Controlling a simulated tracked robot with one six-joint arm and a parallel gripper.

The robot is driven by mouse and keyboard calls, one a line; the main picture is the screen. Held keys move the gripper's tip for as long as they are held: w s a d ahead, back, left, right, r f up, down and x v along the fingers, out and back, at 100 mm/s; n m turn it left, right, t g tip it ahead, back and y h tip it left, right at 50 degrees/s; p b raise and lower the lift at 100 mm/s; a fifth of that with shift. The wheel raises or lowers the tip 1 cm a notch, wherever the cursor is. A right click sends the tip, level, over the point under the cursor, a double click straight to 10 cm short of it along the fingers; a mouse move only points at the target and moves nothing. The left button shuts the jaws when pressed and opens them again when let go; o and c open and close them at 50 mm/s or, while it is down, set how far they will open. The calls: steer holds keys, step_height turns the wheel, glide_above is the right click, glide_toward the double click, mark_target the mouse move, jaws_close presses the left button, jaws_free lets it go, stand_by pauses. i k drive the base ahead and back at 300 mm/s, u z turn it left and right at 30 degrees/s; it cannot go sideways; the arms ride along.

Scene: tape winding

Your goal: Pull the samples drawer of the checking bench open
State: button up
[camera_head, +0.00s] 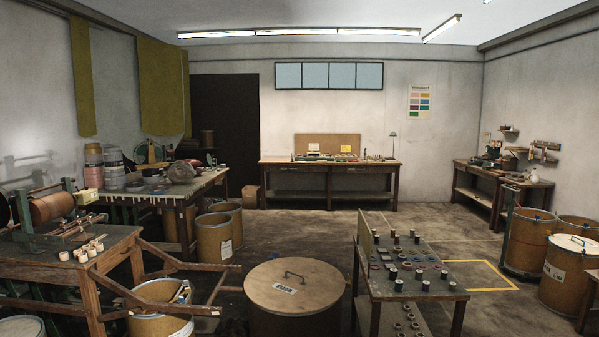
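A long bench (330,165) stands against the back wall, with a brown pinboard (327,146) and small coloured items on its top and a lamp (392,143) at its right end. It may be the checking bench, but no label shows this. Its front, below the top, is dark and small in the view. I cannot make out a drawer or a handle there, nor whether one is open. My gripper is not in view.
A lidded drum (294,287) stands close in front. Right of it is a table (410,288) with spools. At left are a wooden winding frame (80,255) and a cluttered table (150,190). More drums (568,272) stand at right. Open floor (310,225) lies before the back bench.

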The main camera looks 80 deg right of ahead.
mark_target(282, 167)
steer(key=z, duration=4.45)
